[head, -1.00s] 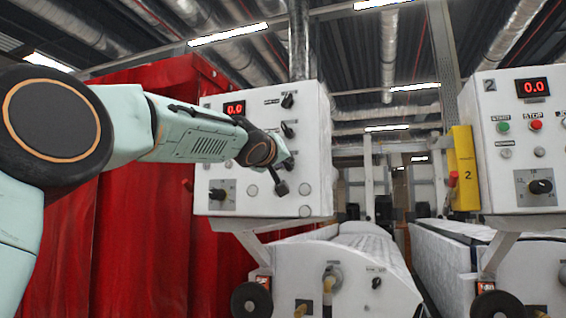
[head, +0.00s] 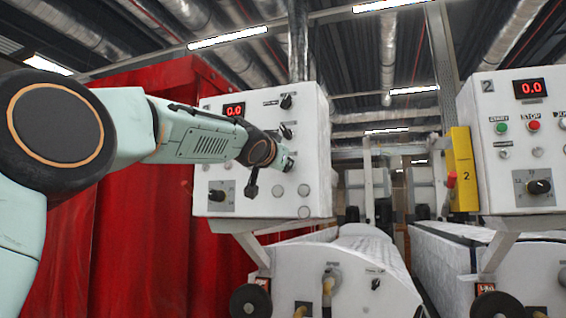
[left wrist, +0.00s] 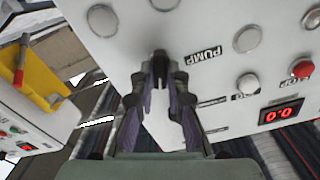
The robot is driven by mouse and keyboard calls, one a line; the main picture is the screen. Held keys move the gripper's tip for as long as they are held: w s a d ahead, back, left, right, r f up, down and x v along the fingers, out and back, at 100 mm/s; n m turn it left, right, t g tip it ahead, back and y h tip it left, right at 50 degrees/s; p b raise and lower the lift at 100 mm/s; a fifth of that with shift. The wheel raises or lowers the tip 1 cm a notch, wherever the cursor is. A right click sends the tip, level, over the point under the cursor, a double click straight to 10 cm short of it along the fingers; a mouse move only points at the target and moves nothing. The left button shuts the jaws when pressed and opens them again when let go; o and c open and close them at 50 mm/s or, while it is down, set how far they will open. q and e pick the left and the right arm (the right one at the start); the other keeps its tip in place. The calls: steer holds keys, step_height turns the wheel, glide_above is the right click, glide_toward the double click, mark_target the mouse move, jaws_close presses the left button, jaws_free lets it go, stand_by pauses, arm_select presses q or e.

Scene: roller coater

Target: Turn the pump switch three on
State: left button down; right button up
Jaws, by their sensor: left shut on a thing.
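The white control panel (head: 236,160) on the left carries a column of black rotary switches. The top switch (head: 287,102) and the second switch (head: 288,131) show in the head view. The third switch is hidden behind my left gripper (head: 287,163), which is at the panel face below them. In the left wrist view my left gripper (left wrist: 160,68) is shut on a small black switch (left wrist: 160,54) beside a PUMP label (left wrist: 203,54). The fingers cover most of this switch, so I cannot tell its position. My right gripper is not in view.
The panel has round covers and a red 0.0 display (head: 234,109). A lower black knob (head: 217,195) is near its left edge. Red curtains (head: 110,240) hang behind my arm. A second panel (head: 510,150) and a yellow box (head: 463,165) stand to the right.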

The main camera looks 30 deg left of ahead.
arm_select(q)
steer(key=shift+w+f+m, duration=0.1)
steer(key=shift+f+m, duration=0.25)
steer(key=shift+m, duration=0.55)
